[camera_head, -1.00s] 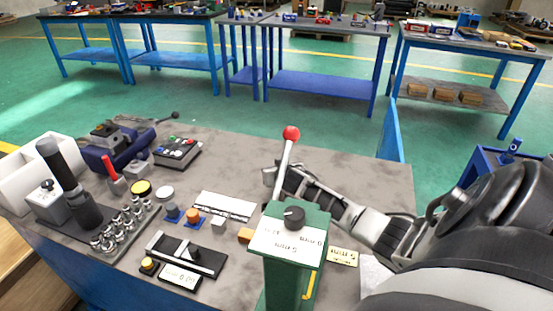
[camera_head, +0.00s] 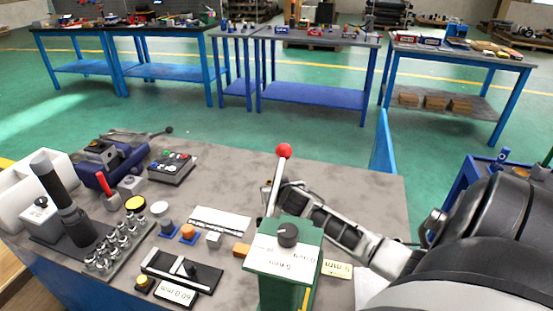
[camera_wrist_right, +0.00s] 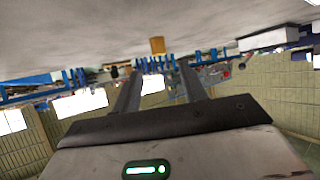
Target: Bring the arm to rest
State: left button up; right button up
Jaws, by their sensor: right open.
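My right arm comes in from the right over the bench (camera_head: 375,190). My right gripper (camera_head: 275,190) is low over the bench, behind the green control box (camera_head: 290,265). A pale lever with a red ball knob (camera_head: 284,150) overlaps it in the head view. I cannot tell whether they touch. In the right wrist view my gripper (camera_wrist_right: 158,78) has its two fingers apart, with no object visibly held between them. A yellow-orange block (camera_wrist_right: 157,45) shows beyond the fingers. My left gripper is not in view.
The left bench holds a black joystick (camera_head: 62,200), a red-handled switch (camera_head: 107,190), a button box (camera_head: 172,167) and several small parts. Bare bench top lies behind and right of my right gripper. Blue tables (camera_head: 315,95) stand farther back across the green floor.

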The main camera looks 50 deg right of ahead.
jog(key=shift+v, duration=0.75)
